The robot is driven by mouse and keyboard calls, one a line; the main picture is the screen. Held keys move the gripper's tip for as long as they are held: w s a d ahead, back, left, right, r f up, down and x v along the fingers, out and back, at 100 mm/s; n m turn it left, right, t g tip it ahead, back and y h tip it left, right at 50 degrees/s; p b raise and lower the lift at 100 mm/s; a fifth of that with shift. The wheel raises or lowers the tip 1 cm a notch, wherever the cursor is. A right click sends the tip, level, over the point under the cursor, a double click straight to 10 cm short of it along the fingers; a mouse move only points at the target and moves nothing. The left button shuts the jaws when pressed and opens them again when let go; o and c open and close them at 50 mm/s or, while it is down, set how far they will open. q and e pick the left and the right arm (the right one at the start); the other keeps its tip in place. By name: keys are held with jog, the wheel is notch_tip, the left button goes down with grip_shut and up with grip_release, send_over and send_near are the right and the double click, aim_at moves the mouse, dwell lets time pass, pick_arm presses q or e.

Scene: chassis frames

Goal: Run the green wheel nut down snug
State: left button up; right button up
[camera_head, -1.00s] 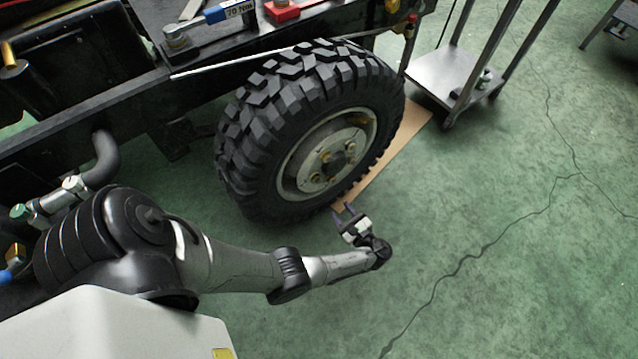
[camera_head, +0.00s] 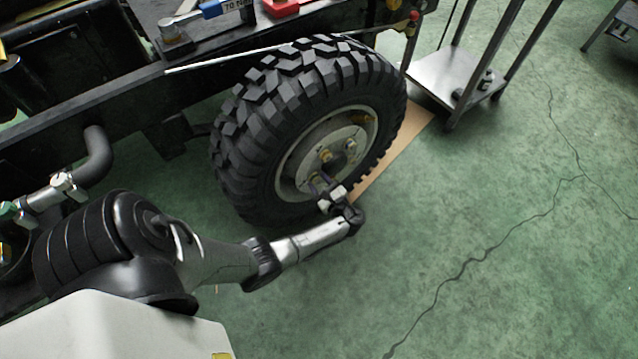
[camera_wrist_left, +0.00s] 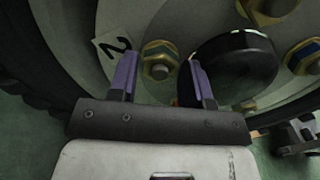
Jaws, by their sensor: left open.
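The big black tyre (camera_head: 262,125) is on the vehicle, with a pale wheel disc (camera_head: 345,130) that carries several brass-coloured nuts. In the left wrist view, a brass nut with a blue-green band (camera_wrist_left: 160,62) sits on its stud beside a white label marked 2 (camera_wrist_left: 112,48). My left gripper (camera_head: 322,185) is at the lower part of the wheel disc. Its purple-grey fingers (camera_wrist_left: 162,80) are open, one on each side of that nut in the picture; contact is not visible. Another banded nut (camera_wrist_left: 303,57) is at the right; I cannot tell its colour surely.
A black round hub cap (camera_wrist_left: 238,68) stands out close to the right finger. A blue-handled torque tool (camera_head: 215,10) and a red block (camera_head: 282,7) lie on the chassis. A metal trolley (camera_head: 445,75) stands behind the wheel.

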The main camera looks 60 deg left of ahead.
pick_arm(q)
jog(key=c, duration=0.7)
jog(key=shift+o, duration=0.2)
jog(key=shift+r+p, duration=0.1)
jog(key=shift+p, duration=0.3)
jog(key=m+p, duration=0.3)
jog(key=shift+r, duration=0.15)
jog(key=shift+m+p, duration=0.65)
jog(key=shift+m, duration=0.25)
jog(key=shift+f+m, duration=0.25)
jog(key=shift+m, duration=0.25)
jog(key=o, duration=0.7)
jog(key=shift+c, duration=0.2)
